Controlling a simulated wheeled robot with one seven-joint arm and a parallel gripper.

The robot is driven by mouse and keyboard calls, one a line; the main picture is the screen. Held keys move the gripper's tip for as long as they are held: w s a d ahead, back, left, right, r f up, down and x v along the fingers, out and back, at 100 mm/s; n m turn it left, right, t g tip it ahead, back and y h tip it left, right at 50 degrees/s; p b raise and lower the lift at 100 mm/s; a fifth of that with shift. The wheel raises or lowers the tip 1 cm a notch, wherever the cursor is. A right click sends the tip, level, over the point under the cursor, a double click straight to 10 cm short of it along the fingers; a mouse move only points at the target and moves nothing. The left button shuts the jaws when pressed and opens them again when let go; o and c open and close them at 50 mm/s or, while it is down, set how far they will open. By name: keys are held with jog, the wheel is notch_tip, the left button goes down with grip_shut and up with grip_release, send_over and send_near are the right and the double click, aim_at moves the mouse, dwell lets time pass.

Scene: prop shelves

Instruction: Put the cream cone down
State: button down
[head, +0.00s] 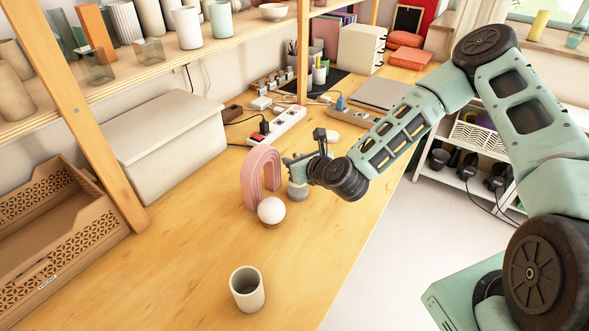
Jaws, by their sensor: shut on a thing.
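My gripper (297,163) is over the wooden table, just right of a pink arch (262,174). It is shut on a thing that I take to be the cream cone. A pale greyish rounded piece (297,191) shows right below the fingers, at or close above the tabletop. The rest of it is hidden behind the gripper and wrist, so I cannot tell its full shape or whether it touches the table.
A white ball (271,210) on a small base stands in front of the arch. A cream cup (246,288) stands nearer. A power strip (276,126) and cables lie behind. A storage box (160,140) and brown crate (60,215) are left. The front right tabletop is clear.

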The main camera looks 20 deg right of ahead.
jog(key=shift+f, duration=1.55)
jog(key=shift+f, duration=0.1)
jog(key=shift+f, duration=0.15)
jog(key=c, duration=1.2)
grip_release()
jog(key=shift+c, duration=0.2)
